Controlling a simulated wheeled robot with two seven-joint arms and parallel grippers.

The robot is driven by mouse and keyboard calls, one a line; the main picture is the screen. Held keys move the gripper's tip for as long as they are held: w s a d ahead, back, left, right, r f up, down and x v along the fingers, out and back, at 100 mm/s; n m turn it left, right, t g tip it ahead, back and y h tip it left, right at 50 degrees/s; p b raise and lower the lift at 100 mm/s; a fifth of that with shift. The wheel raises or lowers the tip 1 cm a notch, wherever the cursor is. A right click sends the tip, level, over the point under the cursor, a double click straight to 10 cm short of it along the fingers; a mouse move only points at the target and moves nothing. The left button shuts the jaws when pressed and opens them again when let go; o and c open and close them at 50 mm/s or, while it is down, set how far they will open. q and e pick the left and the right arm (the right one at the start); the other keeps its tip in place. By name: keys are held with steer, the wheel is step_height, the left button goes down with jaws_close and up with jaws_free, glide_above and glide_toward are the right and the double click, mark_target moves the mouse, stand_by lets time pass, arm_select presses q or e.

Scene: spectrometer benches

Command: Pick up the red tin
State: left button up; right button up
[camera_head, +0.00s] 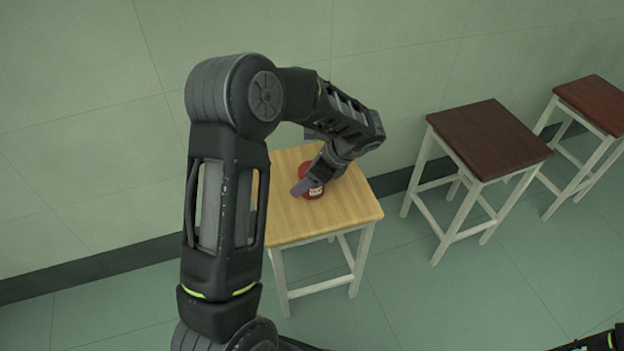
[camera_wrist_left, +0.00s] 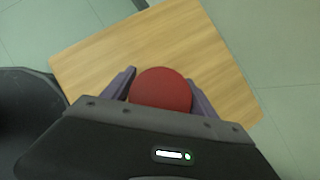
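The red tin (camera_head: 315,191) stands on the light wooden stool (camera_head: 352,212), with part of a pale label showing. My left gripper (camera_head: 308,184) reaches down over the tin and hides part of it in the head view. In the left wrist view the round red top of the tin (camera_wrist_left: 160,88) lies between the two purple fingers of my left gripper (camera_wrist_left: 162,82), one on each side. The fingers are very close to the tin's sides; I cannot tell whether they press on it.
Two stools with dark red-brown seats stand to the right, one nearer (camera_head: 488,138) and one farther (camera_head: 598,103). The green wall (camera_head: 400,70) is close behind the stools. Apart from the tin, the light stool's top shows bare wood. The floor in front is clear.

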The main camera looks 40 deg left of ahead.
arm_select(q)
steer(key=c, duration=1.1)
steer(key=shift+c, duration=0.2)
step_height(320, 180, up, 10)
steer(key=shift+r+p, duration=0.1)
steer(key=shift+p, duration=1.1)
